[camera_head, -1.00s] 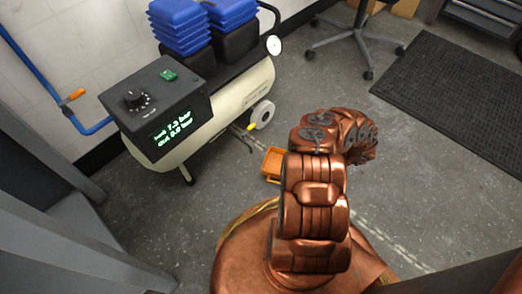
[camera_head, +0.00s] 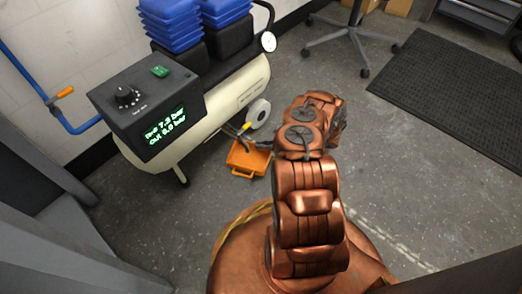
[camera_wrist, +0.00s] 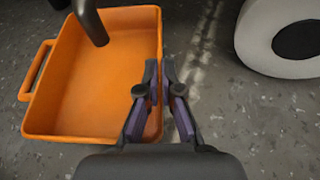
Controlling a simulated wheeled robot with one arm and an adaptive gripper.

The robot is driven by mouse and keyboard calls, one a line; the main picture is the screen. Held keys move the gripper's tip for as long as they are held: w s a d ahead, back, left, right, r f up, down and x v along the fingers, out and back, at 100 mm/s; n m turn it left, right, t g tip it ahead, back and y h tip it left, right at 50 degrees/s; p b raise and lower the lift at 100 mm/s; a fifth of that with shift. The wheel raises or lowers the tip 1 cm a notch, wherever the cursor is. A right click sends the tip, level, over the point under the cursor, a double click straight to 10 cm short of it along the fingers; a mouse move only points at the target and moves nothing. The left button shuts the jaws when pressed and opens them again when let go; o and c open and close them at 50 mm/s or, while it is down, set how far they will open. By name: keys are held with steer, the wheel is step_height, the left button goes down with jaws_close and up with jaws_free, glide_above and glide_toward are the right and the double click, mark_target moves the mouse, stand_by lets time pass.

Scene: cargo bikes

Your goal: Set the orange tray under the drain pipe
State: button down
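The orange tray (camera_head: 246,164) is on the floor, close to the front side of the compressor. In the wrist view the tray (camera_wrist: 85,75) fills the left half, upright and empty. The end of the dark drain pipe (camera_wrist: 92,24) shows over the tray's inside, near its far edge. My gripper (camera_wrist: 160,68) is closed around the tray's right wall, one finger inside and one outside. A yellow part (camera_head: 245,128) shows beneath the tank above the tray.
A chair base (camera_head: 355,38) and black mat (camera_head: 450,90) lie farther right. Floor between is clear.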

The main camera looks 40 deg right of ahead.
steer(key=shift+f+b, duration=0.4)
steer(key=shift+f, duration=0.95)
steer(key=shift+f, duration=0.2)
steer(key=c, duration=1.3)
jaws_free()
steer(key=shift+s, duration=0.1)
steer(key=shift+r, duration=0.1)
steer(key=shift+s+d+r, duration=0.15)
steer(key=shift+r, duration=0.15)
steer(key=p+v, duration=0.4)
steer(key=v, duration=0.6)
steer(key=shift+p+v, duration=0.3)
steer(key=shift+v, duration=0.45)
